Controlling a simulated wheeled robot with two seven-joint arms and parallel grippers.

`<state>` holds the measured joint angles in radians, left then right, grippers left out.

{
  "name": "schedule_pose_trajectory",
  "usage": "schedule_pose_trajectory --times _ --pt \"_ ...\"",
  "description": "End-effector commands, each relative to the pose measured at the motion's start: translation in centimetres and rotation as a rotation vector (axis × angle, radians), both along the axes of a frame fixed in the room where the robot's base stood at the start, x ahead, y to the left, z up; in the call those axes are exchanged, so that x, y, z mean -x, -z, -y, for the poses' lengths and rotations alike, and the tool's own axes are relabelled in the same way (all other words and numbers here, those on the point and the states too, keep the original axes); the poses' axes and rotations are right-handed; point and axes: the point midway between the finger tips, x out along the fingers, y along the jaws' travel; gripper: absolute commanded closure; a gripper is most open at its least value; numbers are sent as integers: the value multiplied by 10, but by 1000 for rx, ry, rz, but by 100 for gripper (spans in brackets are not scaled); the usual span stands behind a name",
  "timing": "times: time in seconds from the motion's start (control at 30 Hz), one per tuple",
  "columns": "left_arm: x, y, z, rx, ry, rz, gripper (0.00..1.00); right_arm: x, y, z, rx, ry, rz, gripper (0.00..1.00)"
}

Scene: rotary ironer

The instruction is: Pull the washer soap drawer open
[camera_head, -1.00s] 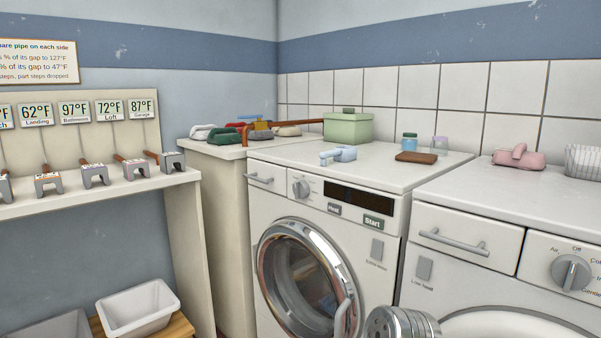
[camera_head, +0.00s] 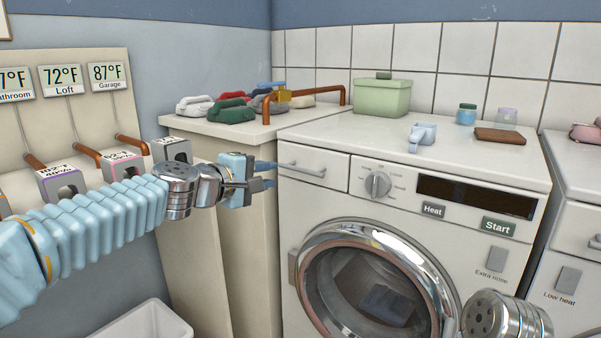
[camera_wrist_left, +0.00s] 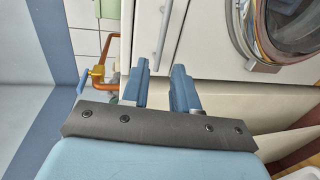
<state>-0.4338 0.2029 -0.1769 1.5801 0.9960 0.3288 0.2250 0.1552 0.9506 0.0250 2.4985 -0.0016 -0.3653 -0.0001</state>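The washer (camera_head: 275,235) has a closed soap drawer (camera_head: 325,163) at its upper left, with a grey bar handle (camera_head: 300,171). The handle also shows in the left wrist view (camera_wrist_left: 162,35), ahead of the fingers. My left gripper (camera_head: 268,174) is just left of the handle, about level with it and apart from it. In the left wrist view its two blue fingers (camera_wrist_left: 160,70) stand apart with nothing between them. My right gripper is out of view; only a silver part of that arm shows at the bottom right.
A side cabinet (camera_head: 215,130) with a copper pipe (camera_head: 320,99) and several coloured objects stands left of the washer. A green box (camera_head: 382,98), a light-blue object (camera_head: 422,136) and a brown block (camera_head: 499,136) are on the washer top. The round door (camera_head: 370,280) is below the drawer.

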Motion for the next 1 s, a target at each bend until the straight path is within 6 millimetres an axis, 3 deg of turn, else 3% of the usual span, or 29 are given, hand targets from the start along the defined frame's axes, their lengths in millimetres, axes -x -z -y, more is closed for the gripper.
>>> schedule_pose_trajectory --times 0.53,0.7,1.0 --pt "-89 23 65 -6 -1 -3 71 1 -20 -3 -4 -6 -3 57" --pt "-101 27 73 -7 -1 -2 71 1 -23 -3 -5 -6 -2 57" --pt "-103 28 75 -6 -1 -2 71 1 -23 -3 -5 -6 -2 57"
